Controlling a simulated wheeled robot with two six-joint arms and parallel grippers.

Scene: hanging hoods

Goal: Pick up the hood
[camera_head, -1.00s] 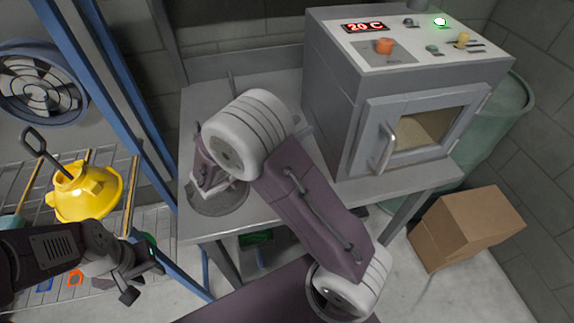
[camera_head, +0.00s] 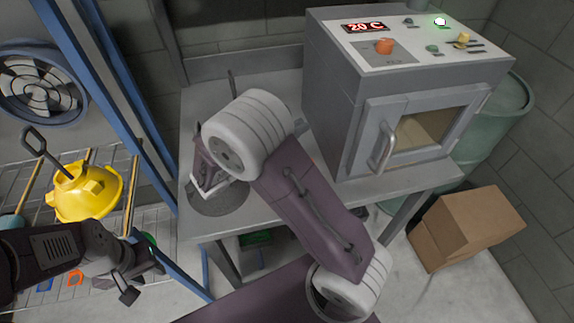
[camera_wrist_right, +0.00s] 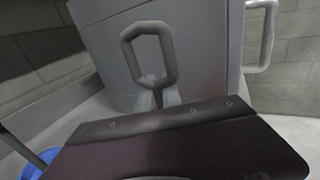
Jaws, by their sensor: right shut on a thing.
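A dark grey loop handle (camera_wrist_right: 148,52) on a thin stem fills the middle of the right wrist view. My right gripper (camera_wrist_right: 158,97) is shut on this stem, just below the loop. In the head view, a thin dark rod (camera_head: 232,84) rises behind my right wrist. A round grey speckled piece (camera_head: 222,203) shows on the table below that wrist. My right arm hides most of what it holds, so I cannot tell the hood's full shape. A yellow domed hood (camera_head: 88,196) with a black loop handle is at the left. My left gripper (camera_head: 142,280) is open and empty below it.
A grey oven (camera_head: 335,85) with a handled door stands on the metal table (camera_head: 275,88), close right of my right arm. Blue frame posts (camera_head: 108,95) and a wire rack (camera_head: 30,172) are at the left. A cardboard box (camera_head: 465,228) and a green barrel (camera_head: 505,120) are at the right.

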